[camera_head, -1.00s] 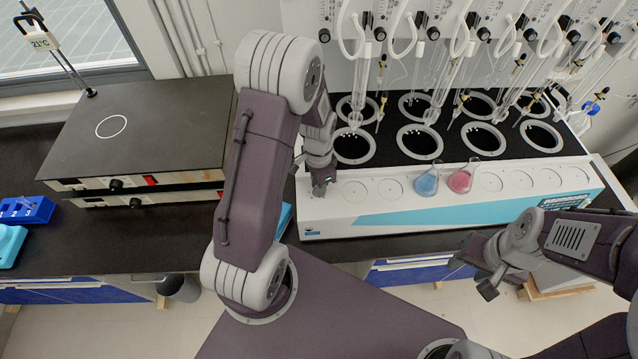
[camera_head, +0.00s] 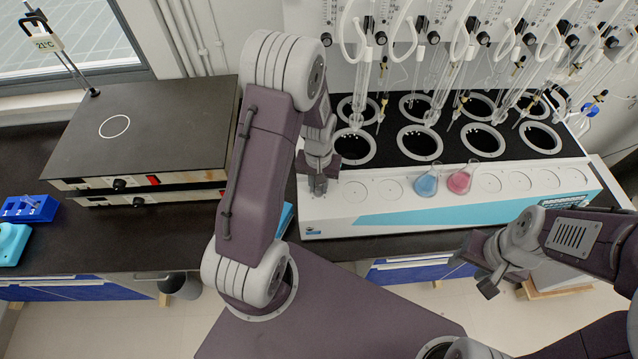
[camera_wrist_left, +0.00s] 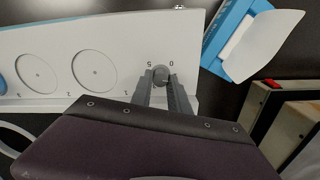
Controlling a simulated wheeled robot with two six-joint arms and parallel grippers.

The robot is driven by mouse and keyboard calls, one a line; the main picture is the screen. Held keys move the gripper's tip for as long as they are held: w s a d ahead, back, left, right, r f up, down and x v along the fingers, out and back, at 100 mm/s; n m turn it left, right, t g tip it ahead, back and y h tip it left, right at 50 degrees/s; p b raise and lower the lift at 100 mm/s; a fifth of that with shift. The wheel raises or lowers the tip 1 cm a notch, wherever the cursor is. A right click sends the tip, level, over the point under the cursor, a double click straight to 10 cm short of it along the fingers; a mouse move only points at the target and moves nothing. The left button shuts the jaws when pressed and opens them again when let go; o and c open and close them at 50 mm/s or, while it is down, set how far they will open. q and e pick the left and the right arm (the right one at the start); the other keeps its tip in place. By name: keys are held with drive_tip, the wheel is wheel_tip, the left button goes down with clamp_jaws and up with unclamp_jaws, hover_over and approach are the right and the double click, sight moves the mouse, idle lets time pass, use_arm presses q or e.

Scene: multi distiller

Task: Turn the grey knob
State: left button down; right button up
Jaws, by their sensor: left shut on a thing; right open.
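The grey knob (camera_wrist_left: 161,74) is a small round knob on the white top of the distiller (camera_head: 335,212), near its left end. In the left wrist view it sits between the marks 5 and 0. My left gripper (camera_head: 318,185) reaches it from above, and its two fingers (camera_wrist_left: 163,92) are shut on the knob from both sides. In the head view the fingers hide the knob. My right gripper (camera_head: 475,271) is open and empty, in front of the distiller at the right.
A blue flask (camera_head: 426,184) and a pink flask (camera_head: 459,182) stand on the distiller's front ledge, right of my left gripper. Glass tubes hang over the round wells behind. A black-topped hot plate (camera_head: 140,125) stands at the left. A blue-and-white box (camera_wrist_left: 245,38) lies beside the distiller.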

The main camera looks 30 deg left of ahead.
use_arm(q)
drive_tip(key=n, duration=0.5)
drive_tip(key=shift+s+n, duration=0.25)
drive_tip(key=shift+n, duration=0.05)
drive_tip(key=n, duration=0.4)
drive_tip(key=shift+f+n+p, duration=0.1)
drive_tip(key=shift+n+p, duration=0.3)
drive_tip(key=shift+s, duration=0.1)
drive_tip(key=c, duration=1.3)
unclamp_jaws()
drive_tip(key=shift+o, duration=0.2)
